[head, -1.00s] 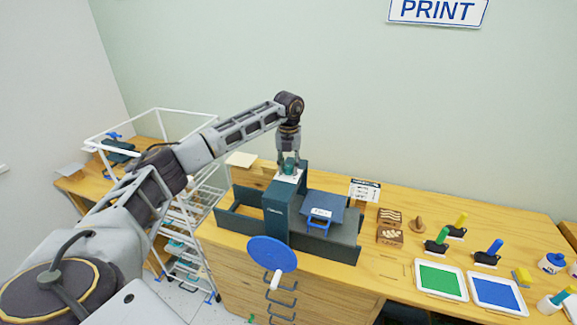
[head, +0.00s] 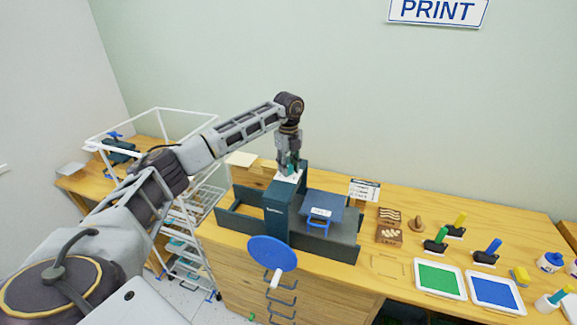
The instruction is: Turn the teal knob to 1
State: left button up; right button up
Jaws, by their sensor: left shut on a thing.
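The teal knob (head: 290,170) sits on the white dial plate (head: 284,179) on top of the dark teal press (head: 278,206). My left gripper (head: 289,168) points straight down over it, with its fingers closed around the knob. The fingers hide most of the knob, and the marks on the dial plate are too small to read. My right gripper is not in view.
A blue handwheel (head: 272,254) stands at the press's front. A blue plate (head: 322,207) lies on the press bed to the right. Green (head: 440,278) and blue (head: 496,291) ink trays, stamps and carved blocks lie further right. A white rack (head: 180,235) stands left.

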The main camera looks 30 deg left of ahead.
aim_at(289, 166)
pick_arm(q)
jog(key=shift+r+n, duration=0.15)
jog(key=shift+n, duration=0.45)
jog(key=o, duration=1.1)
jog(key=shift+c, duration=0.2)
notch_tip(289, 166, up, 12)
dwell(0.6)
